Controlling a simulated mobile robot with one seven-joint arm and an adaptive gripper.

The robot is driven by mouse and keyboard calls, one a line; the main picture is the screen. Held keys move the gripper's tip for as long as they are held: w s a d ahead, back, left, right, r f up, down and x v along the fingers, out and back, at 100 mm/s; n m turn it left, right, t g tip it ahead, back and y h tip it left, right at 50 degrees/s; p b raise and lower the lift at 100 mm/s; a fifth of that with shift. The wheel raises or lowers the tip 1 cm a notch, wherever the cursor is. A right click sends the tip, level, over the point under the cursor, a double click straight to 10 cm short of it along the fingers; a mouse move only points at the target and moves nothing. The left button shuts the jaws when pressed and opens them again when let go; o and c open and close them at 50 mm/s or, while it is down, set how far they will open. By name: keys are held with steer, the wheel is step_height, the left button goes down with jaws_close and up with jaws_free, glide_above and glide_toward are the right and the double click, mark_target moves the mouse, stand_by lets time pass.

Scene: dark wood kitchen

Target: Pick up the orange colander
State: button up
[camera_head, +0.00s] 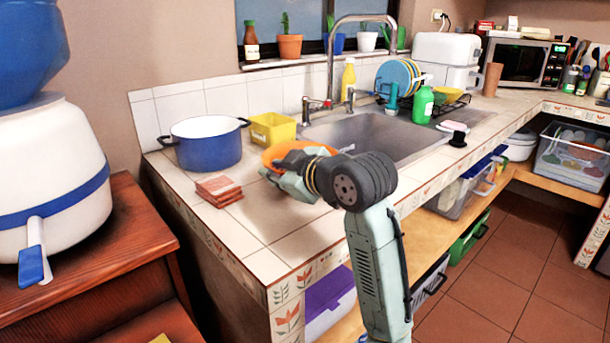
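The orange colander (279,152) sits on the tiled counter, between the yellow container and my arm. Only its upper rim and part of its side show; the rest is hidden behind my gripper. My gripper (277,174) is at the colander's near side, pointing left over the counter. The wrist covers the fingers in part, so I cannot tell whether they are open or shut, or whether they touch the colander.
A blue pot (207,146), a yellow container (272,130) and stacked red-brown tiles (219,190) stand close to the colander. The sink (385,138) with its tall tap lies behind and to the right. The counter's front left area is clear.

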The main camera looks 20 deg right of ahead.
jaws_close()
steer(key=shift+r, duration=0.1)
stand_by(0.6)
